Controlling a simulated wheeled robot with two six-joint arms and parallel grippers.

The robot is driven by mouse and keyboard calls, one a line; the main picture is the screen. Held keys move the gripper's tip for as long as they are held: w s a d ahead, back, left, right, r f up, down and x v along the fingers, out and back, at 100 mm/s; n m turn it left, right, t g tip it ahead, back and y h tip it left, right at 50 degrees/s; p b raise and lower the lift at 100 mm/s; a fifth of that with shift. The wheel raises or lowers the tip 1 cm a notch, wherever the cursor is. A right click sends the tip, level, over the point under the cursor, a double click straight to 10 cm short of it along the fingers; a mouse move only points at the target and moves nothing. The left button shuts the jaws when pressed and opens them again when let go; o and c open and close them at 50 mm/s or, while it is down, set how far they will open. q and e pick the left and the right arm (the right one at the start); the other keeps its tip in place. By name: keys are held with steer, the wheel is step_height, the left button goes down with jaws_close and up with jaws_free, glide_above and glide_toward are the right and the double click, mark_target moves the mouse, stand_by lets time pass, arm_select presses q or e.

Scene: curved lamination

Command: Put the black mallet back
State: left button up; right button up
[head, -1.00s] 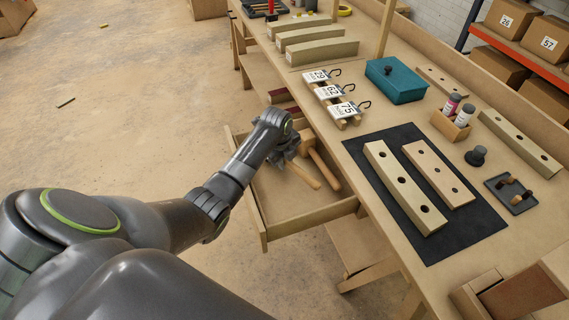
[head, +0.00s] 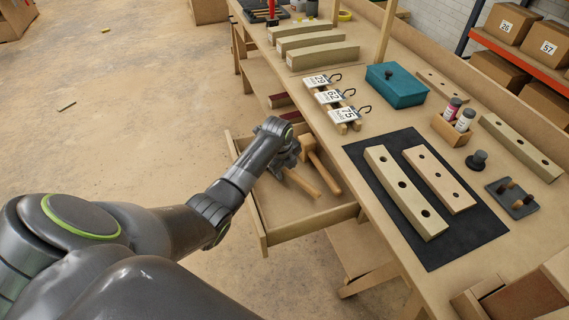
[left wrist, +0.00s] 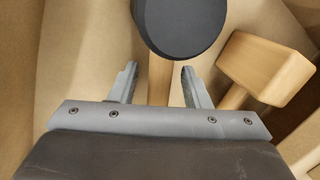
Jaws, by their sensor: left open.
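The black mallet shows in the left wrist view as a round black head (left wrist: 180,22) with a pale wooden handle. The handle lies between the two fingers of my left gripper (left wrist: 158,78), which is open. In the head view my left gripper (head: 288,156) is down in the open drawer (head: 285,228). There the mallet's wooden handle (head: 304,184) sticks out from under it, and its head is hidden by the gripper. A wooden mallet (left wrist: 263,68) lies just right of it in the drawer, also visible in the head view (head: 309,146). My right gripper is not in view.
The workbench (head: 320,230) stands right of the drawer. On it are a black mat (head: 440,250) with two drilled wooden strips, a teal box (head: 397,88), numbered tags (head: 330,97), a bottle holder (head: 452,130) and a small dark tray (head: 525,205). The drawer's front part is clear.

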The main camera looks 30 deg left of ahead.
arm_select(q)
steer(key=p+v, duration=0.1)
steer(key=v, duration=1.1)
